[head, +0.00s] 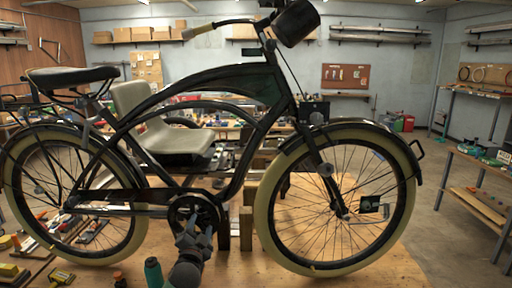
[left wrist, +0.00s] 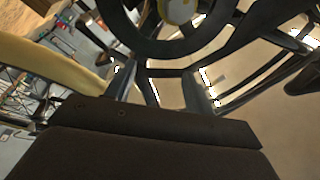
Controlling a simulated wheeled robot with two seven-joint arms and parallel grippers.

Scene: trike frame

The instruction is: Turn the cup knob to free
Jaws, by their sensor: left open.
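The dark trike frame (head: 205,85) stands over the wooden bench with its dark chainring (head: 195,213) low in the middle. My left gripper (head: 196,233) comes up from the bottom edge, just in front of the chainring's lower part. In the left wrist view its two fingers (left wrist: 162,78) are apart, with nothing seen between them. Beyond them is a dark ring (left wrist: 185,45). A small yellowish round piece, possibly the cup knob (left wrist: 180,10), shows inside the ring at the top edge, partly cut off. Whether the fingers touch the ring I cannot tell. My right gripper is not seen.
Wooden blocks (head: 246,228) stand just right of the chainring. The front wheel (head: 270,210) and rear wheel (head: 130,225) flank it. A teal bottle-like object (head: 153,272) stands left of my gripper. Tools (head: 90,232) lie on the bench's left; its front right is clear.

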